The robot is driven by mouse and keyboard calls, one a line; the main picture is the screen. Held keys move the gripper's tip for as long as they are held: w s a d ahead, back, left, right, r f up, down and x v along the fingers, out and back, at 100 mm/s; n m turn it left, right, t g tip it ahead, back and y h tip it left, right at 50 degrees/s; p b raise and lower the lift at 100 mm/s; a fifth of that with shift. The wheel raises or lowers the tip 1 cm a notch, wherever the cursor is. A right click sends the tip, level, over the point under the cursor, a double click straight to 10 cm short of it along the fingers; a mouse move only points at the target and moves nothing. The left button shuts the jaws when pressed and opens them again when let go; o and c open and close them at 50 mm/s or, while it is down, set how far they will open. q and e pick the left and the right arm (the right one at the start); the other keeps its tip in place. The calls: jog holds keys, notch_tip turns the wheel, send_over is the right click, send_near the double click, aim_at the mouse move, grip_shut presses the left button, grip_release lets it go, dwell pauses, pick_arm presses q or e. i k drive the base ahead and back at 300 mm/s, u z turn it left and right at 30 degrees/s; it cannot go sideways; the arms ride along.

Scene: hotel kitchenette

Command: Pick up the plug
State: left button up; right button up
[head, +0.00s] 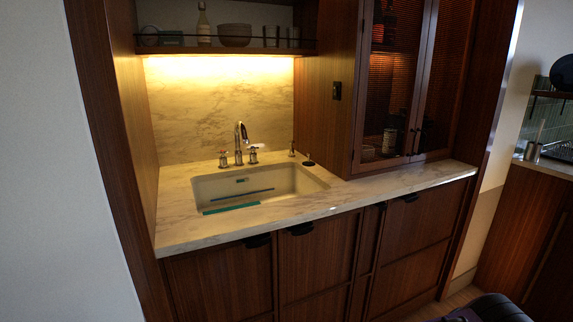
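A small dark round piece (309,163), which looks like the plug, lies on the marble counter just right of the sink's back right corner. It is too small to make out in detail. The pale sink (300,183) is set into the counter and looks empty of dishes. Teal strips show at its front rim (231,208) and inside the basin, and a small teal mark is on its back wall. Neither of my grippers is in view, so nothing is seen touching the dark piece.
A chrome tap (240,143) with two handles stands behind the sink. A small dispenser-like fitting (292,149) stands close to the dark piece. A glass-door cabinet (395,90) rises at the right. The counter (400,188) right of the sink is clear. An open shelf hangs above.

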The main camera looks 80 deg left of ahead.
aim_at(307, 164)
jog(key=k, duration=0.2)
jog(key=u, duration=2.05)
jog(key=i, duration=0.5)
jog(key=z, duration=0.05)
